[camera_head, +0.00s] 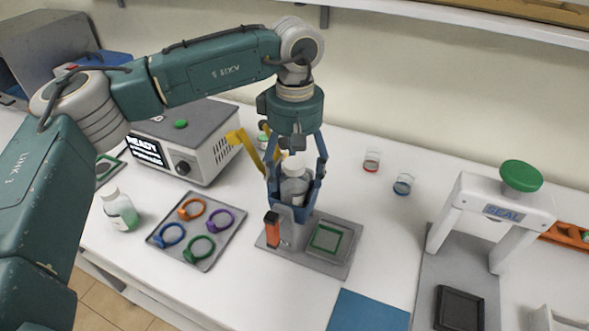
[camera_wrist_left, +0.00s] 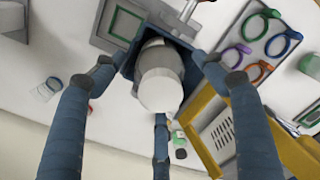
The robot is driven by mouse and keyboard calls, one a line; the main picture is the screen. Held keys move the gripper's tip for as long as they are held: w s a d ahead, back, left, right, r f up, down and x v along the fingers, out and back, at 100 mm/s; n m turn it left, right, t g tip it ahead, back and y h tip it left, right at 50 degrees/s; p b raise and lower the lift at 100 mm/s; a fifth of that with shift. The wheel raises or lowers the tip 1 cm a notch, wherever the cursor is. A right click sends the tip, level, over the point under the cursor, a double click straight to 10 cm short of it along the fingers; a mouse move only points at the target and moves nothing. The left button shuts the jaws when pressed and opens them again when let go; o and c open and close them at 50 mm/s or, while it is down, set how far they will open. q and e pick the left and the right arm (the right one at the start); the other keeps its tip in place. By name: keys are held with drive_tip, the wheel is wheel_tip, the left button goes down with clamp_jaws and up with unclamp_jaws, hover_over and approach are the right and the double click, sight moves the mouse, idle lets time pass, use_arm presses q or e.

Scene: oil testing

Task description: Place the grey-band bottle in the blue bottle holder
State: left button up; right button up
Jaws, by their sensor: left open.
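A whitish-grey bottle (camera_head: 294,185) stands upright inside the blue bottle holder (camera_head: 309,204), with its shoulder and cap above the rim. Its white cap shows large in the left wrist view (camera_wrist_left: 160,88), with the blue holder's rim (camera_wrist_left: 122,68) around the bottle. My left gripper (camera_head: 296,170) points down over the holder. Its fingers are spread around the bottle and holder, open. I cannot tell whether a fingertip touches the holder. My right gripper is not in view.
A grey box with a screen (camera_head: 201,129) and a yellow bracket (camera_head: 240,138) stand behind. Two small beakers (camera_head: 371,161) and a seal press (camera_head: 505,210) are to the right.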

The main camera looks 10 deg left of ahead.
use_arm(q)
drive_tip(key=shift+r, duration=0.4)
wheel_tip(320, 180, up, 10)
drive_tip(key=b, duration=0.3)
drive_tip(key=shift+r, duration=0.65)
